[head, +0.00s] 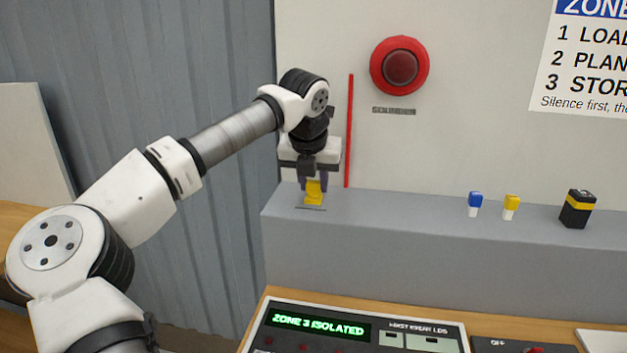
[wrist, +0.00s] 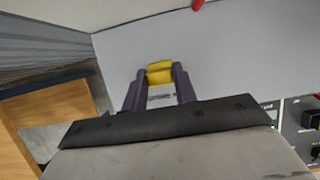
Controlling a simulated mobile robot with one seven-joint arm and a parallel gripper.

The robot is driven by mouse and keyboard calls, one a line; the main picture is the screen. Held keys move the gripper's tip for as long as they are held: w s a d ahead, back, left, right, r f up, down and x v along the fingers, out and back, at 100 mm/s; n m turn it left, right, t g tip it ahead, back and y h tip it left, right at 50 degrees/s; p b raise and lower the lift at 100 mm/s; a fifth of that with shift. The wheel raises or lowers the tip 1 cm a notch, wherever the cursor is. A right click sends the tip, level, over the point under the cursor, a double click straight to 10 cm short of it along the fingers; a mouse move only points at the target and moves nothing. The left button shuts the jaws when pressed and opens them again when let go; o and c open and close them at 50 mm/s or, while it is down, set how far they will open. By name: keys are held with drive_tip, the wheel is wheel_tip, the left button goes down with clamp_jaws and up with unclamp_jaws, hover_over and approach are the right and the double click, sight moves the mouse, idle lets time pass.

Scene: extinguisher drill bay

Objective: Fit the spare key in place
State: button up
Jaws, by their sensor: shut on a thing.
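My gripper (head: 314,182) points down over the left end of the grey ledge (head: 400,215). Its purple fingers are shut on a yellow piece (head: 313,198), which sits at or just above the ledge top by a small label. The wrist view shows the yellow piece (wrist: 160,75) between the two fingertips (wrist: 158,78), with the label beyond the palm. The fingers hide part of its shape, so I cannot tell for certain that it is the spare key. I cannot tell whether it touches the ledge or sits in a slot.
A blue-and-white piece (head: 475,203), a yellow-and-white piece (head: 511,206) and a black-and-yellow battery (head: 577,210) stand further right on the ledge. A red vertical bar (head: 349,130) is close right of my gripper. A panel (head: 360,328) reading "ZONE 3 ISOLATED" is in front. The ledge's middle is clear.

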drive_tip(key=o, duration=1.3)
drive_tip(key=shift+o, duration=0.2)
drive_tip(key=shift+r, duration=0.1)
drive_tip(key=shift+r+p, duration=2.45)
drive_tip(key=shift+r, duration=0.95)
drive_tip(key=shift+f, duration=0.1)
